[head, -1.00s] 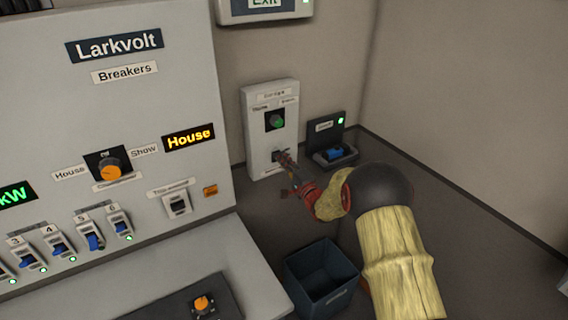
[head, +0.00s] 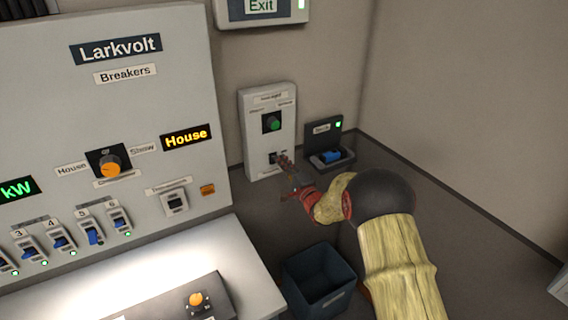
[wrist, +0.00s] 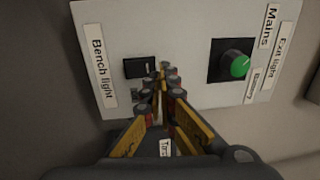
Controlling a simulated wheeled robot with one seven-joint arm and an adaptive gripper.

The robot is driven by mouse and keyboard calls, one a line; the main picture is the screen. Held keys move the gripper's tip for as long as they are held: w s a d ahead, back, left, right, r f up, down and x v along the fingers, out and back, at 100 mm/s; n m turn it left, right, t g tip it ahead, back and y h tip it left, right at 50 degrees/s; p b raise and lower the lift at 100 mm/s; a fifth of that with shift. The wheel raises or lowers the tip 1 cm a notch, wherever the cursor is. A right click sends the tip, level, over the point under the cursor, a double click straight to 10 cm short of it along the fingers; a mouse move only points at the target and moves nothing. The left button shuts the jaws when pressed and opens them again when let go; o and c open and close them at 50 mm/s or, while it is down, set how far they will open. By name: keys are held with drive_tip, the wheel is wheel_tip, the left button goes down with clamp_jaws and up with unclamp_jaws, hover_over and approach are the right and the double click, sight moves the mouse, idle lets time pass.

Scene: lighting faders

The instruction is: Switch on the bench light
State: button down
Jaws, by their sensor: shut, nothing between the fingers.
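The white wall panel (head: 252,135) has a small dark switch (head: 273,158) low on its face, below a green knob (head: 271,123). In the wrist view the black switch (wrist: 140,67) sits beside the label "Bench light" (wrist: 103,68). My gripper (head: 284,160) is at the panel's lower part, close to the switch. In the wrist view its fingertips (wrist: 163,71) are shut together with nothing between them, just right of the switch. I cannot tell whether they touch it. The bench top (head: 245,268) is brightly lit at the lower left.
The green knob (wrist: 237,65) is to the right of my fingertips in the wrist view. A black unit with a blue part (head: 331,157) stands right of the panel. A dark bin (head: 318,280) stands below my arm. The Larkvolt breaker panel (head: 60,110) is at the left.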

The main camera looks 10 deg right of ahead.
drive_tip(key=r+p+v, duration=0.1)
drive_tip(key=r+v, duration=0.1)
drive_tip(key=v, duration=0.8)
drive_tip(key=shift+s+p, duration=0.3)
drive_tip(key=shift+r, duration=0.1)
